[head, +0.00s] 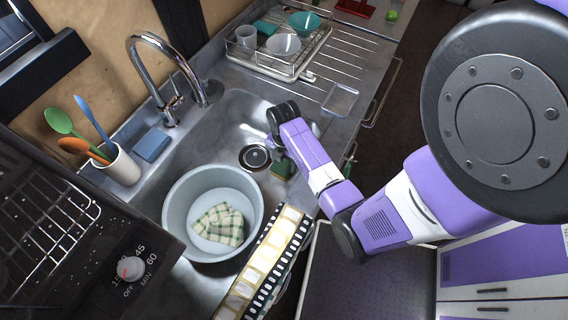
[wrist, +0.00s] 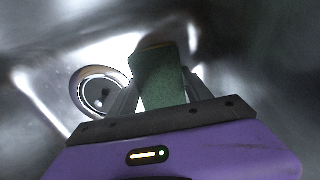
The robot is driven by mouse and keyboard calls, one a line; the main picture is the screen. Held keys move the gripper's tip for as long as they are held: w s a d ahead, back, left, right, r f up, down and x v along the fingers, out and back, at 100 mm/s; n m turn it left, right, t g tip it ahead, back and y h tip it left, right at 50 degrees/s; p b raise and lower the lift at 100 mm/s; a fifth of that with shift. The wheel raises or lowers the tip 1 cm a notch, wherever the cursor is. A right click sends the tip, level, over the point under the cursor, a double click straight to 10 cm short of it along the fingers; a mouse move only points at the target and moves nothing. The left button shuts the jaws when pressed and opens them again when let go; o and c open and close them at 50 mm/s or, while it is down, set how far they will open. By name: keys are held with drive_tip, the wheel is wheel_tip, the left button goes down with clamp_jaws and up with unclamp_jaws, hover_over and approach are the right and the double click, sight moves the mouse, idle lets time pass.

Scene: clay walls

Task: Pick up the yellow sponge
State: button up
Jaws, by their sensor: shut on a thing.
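The sponge (head: 283,169) is low in the sink basin, right of the drain, and shows small and mostly dark green in the head view. In the wrist view the sponge (wrist: 158,72) stands between my two fingers with a dark green face toward the camera; little yellow can be made out. My gripper (wrist: 161,88) points down into the sink and is shut on the sponge, one finger on each side. In the head view my arm partly hides the gripper. I cannot tell whether the sponge touches the sink floor.
A grey round tub (head: 174,214) with a checked cloth (head: 218,225) stands left of my gripper. The drain (head: 255,157) lies beside it. The curved faucet (head: 170,108), a blue sponge (head: 152,145), a utensil crock (head: 121,166) and a dish rack (head: 262,57) surround the basin.

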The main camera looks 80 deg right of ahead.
sight(284, 162)
wheel_tip(284, 162, up, 20)
drive_tip(key=p, duration=0.4)
idle(0.4)
